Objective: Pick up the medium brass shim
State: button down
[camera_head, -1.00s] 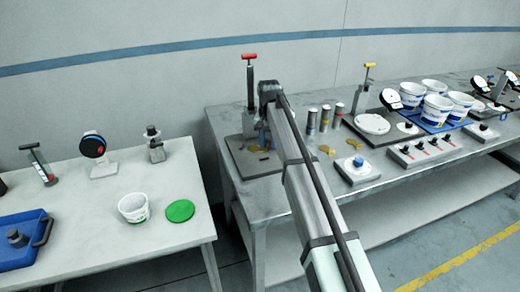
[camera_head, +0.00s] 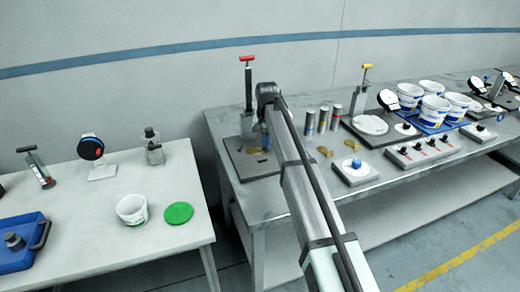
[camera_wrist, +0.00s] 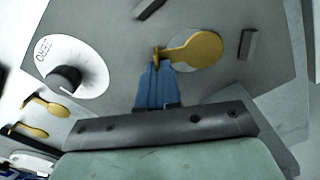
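A brass shim (camera_wrist: 198,48) with a round disc and a narrow handle lies over the grey plate in the wrist view. Its handle points left to an upright tab at my fingertips. My gripper (camera_wrist: 156,66) has its blue fingers close together, with the tab between their tips; it appears shut on the tab. I cannot tell whether the shim is clear of the surface. Two other brass shims, (camera_wrist: 45,105) and (camera_wrist: 28,131), lie to the left in the wrist view. They also show in the head view, (camera_head: 325,151) and (camera_head: 347,153). Relative sizes are hard to judge.
A white disc marked ZERO with a dark knob (camera_wrist: 72,62) stands left of my fingers. Dark blocks (camera_wrist: 247,44) lie near the shim. In the head view, a red-handled press (camera_head: 247,85) stands behind my gripper, and several cylinders (camera_head: 310,120) stand to the right.

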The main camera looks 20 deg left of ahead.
notch_tip(320, 180, up, 10)
jog(key=f, duration=0.1)
jog(key=shift+n, duration=0.8)
jog(key=shift+w+d+f, duration=0.15)
jog(key=shift+d+f, duration=0.05)
jog(key=shift+f, duration=1.1)
jog(key=shift+w+d+f, duration=0.15)
jog(key=shift+f, duration=1.15)
jog(key=shift+w+d+f, duration=0.15)
jog(key=shift+d+f, duration=0.05)
jog(key=shift+f, duration=1.1)
jog(key=shift+f, duration=0.6)
jog(key=c, duration=1.3)
grip_release()
jog(key=shift+o, duration=0.2)
notch_tip(320, 180, up, 14)
